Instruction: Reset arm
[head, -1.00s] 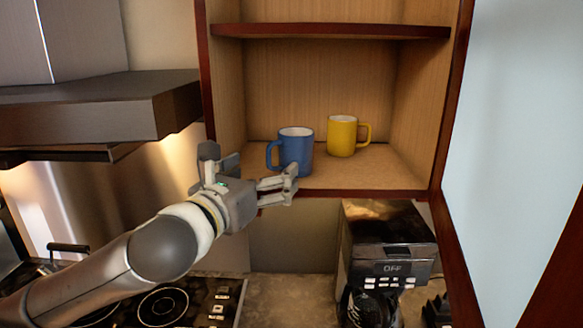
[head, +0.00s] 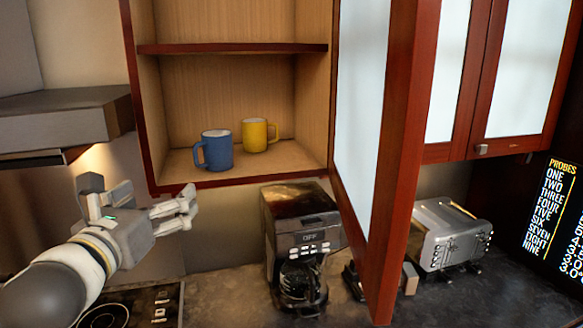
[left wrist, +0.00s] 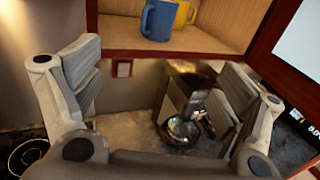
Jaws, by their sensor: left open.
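My left gripper (head: 186,208) is open and empty in the head view, just below and in front of the open cabinet's bottom shelf. In the left wrist view its two fingers stand wide apart with nothing between them (left wrist: 165,95). A blue mug (head: 215,150) stands upright on the cabinet's bottom shelf (head: 185,177); it also shows in the left wrist view (left wrist: 158,20). A yellow mug (head: 255,135) stands behind it to the right, partly seen in the left wrist view (left wrist: 185,14). My left gripper is apart from both mugs. My right gripper is not in view.
The cabinet door (head: 392,170) stands open, jutting toward me. A coffee maker (head: 300,240) stands on the counter below the cabinet, with a toaster (head: 447,235) to the right. A range hood (head: 65,120) is at upper left, above a stovetop (head: 150,305).

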